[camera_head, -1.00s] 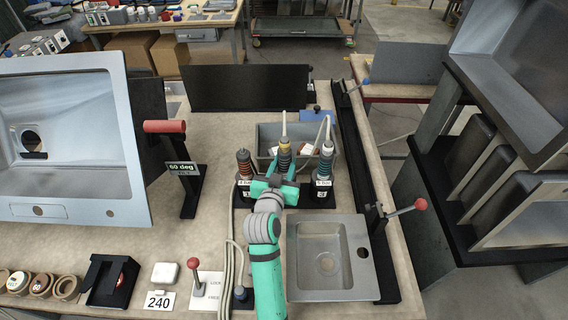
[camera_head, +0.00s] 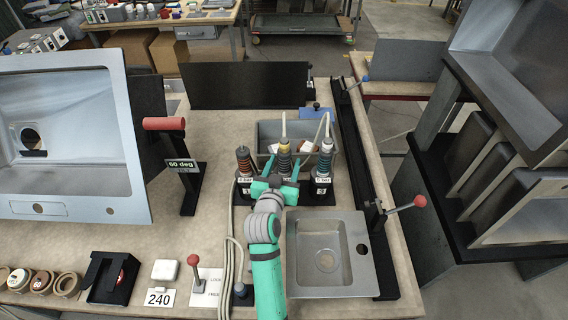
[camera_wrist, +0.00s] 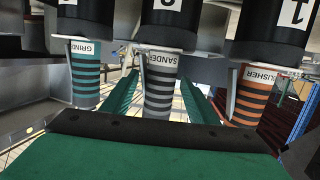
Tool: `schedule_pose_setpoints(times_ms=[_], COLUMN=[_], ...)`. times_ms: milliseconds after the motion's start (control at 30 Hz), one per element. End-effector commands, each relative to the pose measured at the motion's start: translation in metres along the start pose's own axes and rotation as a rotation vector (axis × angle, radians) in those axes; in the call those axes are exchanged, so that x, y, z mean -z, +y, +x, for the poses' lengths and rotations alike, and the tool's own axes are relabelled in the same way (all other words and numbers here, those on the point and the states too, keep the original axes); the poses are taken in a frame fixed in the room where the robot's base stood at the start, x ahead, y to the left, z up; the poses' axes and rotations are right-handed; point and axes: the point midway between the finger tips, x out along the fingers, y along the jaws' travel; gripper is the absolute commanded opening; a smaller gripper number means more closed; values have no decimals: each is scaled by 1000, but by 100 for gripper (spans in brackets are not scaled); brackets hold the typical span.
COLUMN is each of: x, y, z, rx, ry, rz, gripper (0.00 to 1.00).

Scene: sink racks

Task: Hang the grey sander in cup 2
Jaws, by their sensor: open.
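The grey sander (camera_wrist: 160,88), with dark stripes and a SANDER label, is at the middle cup 2 (camera_wrist: 166,22) in the wrist view, where the cups appear inverted. In the head view the sander (camera_head: 284,161) stands upright in the middle of the row, a cable rising from its top. My gripper (camera_head: 283,174) is open in front of the row. In the wrist view its green fingers (camera_wrist: 160,97) lie on either side of the sander, with gaps at both sides. In the head view my gripper hides most of cup 2.
An orange-striped tool (camera_head: 243,161) stands in cup 1 at the left, and a teal-striped grinder (camera_head: 325,160) in cup 3 at the right. Both are close to my fingers. A grey bin (camera_head: 262,134) stands behind. A small sink (camera_head: 306,285) lies in front at right.

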Motion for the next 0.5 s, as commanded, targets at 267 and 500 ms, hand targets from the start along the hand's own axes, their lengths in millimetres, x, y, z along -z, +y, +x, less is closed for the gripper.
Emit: schedule_pose_setpoints(times_ms=[267,500], x=[1,1], y=[0,-1], z=[-32,-77], rx=[1,2], ry=[2,4], rz=[0,0], gripper=[54,54])
